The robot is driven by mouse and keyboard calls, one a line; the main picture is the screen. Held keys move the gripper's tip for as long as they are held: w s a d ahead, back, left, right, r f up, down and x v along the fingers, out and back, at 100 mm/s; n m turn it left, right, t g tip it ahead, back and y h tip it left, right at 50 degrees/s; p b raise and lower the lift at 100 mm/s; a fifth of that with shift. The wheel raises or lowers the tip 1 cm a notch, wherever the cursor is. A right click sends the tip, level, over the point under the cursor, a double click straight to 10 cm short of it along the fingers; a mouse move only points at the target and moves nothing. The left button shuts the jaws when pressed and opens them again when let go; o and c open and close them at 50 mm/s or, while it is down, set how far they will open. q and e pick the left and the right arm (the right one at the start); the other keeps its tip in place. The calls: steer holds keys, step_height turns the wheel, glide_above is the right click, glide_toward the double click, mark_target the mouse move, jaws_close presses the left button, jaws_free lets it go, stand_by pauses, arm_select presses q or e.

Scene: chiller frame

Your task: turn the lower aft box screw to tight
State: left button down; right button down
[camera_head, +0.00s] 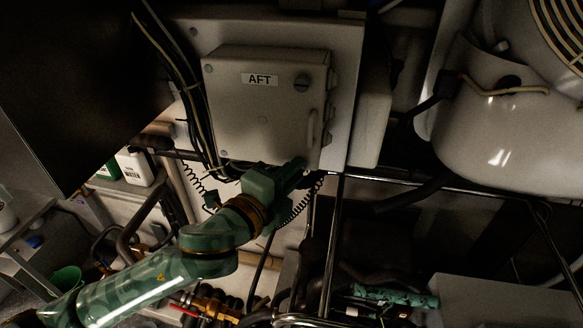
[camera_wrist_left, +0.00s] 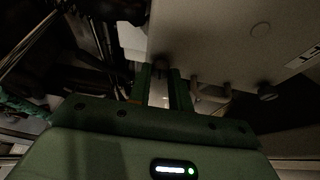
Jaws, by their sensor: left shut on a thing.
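The aft box (camera_head: 240,110) is a pale metal box with an AFT label, mounted on a panel at upper middle in the head view; its lid also shows in the left wrist view (camera_wrist_left: 220,45). My left gripper (camera_head: 302,163) reaches up to the box's lower right corner and covers the lower aft box screw there. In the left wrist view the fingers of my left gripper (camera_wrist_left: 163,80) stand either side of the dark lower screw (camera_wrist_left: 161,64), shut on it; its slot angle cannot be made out. My right gripper is not in view.
The upper slotted screw (camera_head: 302,83) and a lid handle (camera_head: 312,127) are on the box's right side. Dark cables (camera_head: 187,100) run down its left. A coiled cord (camera_head: 300,205) hangs by my wrist. A large pale tank (camera_head: 490,130) is at right, with pipes below.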

arm_select(q)
steer(key=shift+m+g, duration=0.3)
steer(key=shift+m, duration=0.3)
steer(key=c, duration=1.3)
jaws_free()
steer(key=shift+y, duration=0.3)
